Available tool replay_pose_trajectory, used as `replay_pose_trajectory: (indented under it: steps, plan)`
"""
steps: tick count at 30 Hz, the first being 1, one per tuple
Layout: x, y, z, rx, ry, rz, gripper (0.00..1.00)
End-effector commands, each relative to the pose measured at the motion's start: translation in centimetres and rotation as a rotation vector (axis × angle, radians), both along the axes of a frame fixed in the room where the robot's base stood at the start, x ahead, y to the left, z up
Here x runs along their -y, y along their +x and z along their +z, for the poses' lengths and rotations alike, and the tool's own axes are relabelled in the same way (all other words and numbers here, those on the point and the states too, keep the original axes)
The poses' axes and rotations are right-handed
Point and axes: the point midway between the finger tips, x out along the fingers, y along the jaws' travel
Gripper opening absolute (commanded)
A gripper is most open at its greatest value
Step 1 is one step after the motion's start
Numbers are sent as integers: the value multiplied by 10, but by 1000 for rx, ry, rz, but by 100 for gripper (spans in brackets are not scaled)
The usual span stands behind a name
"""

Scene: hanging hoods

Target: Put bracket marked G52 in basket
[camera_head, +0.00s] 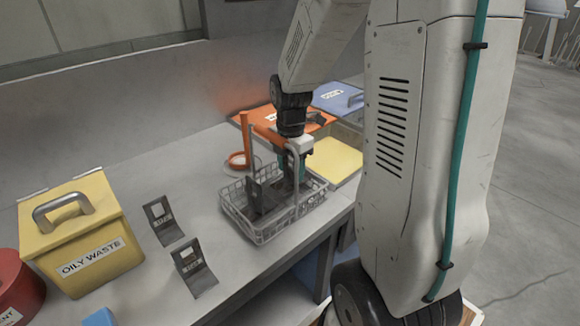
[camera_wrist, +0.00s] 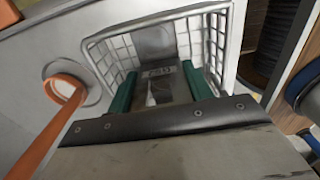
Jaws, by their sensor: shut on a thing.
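My gripper (camera_wrist: 160,88), with green fingers, is shut on a dark grey bracket (camera_wrist: 157,42). In the head view the gripper (camera_head: 292,178) points down into the wire basket (camera_head: 262,232), and the dark bracket (camera_head: 262,195) shows inside the basket's rim. The basket's mesh wall (camera_wrist: 103,60) also shows in the wrist view.
A yellow OILY WASTE bin (camera_head: 90,245) and a red container (camera_head: 15,285) stand at the left. An orange post (camera_head: 246,140) rises behind the basket. Bare bench lies between brackets and basket.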

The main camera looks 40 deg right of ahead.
Motion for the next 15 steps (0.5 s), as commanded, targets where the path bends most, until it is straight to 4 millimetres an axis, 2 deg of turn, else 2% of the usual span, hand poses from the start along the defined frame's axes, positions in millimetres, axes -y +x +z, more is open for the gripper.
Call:
replay_pose_trajectory:
  steps: [15]
  plan:
    - [0, 0, -9, 1, 0, 1, 16]
